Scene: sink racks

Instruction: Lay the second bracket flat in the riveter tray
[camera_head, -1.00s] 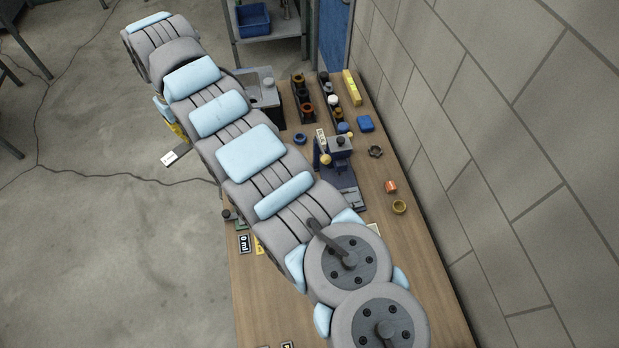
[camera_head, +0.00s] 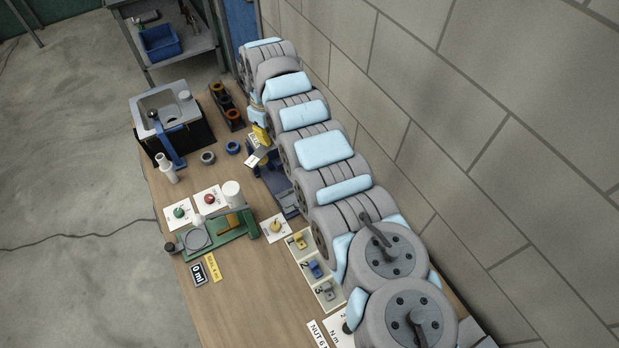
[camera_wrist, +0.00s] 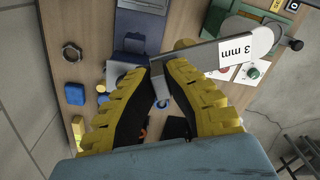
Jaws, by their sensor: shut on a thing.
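My gripper (camera_wrist: 160,85) is shut on a grey metal bracket (camera_wrist: 198,57) with a white "3 mm" label (camera_wrist: 238,60). The bracket sticks out to the right from between the yellow fingertips in the wrist view. In the head view my gripper (camera_head: 259,146) is above the far end of the dark blue riveter (camera_head: 277,182), with the pale label beside it. The riveter also shows beyond the fingertips in the wrist view (camera_wrist: 130,42). A grey plate lies at its near end (camera_head: 290,211). The bracket is held in the air. Part of the riveter is hidden by my arm.
A green fixture (camera_head: 238,232), a white cylinder (camera_head: 232,190) and cards with coloured knobs stand left of the riveter. A tray of numbered compartments (camera_head: 302,240) is nearer. Loose rings (camera_head: 208,157) and a sink (camera_head: 166,108) are farther. The wall closes the right side.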

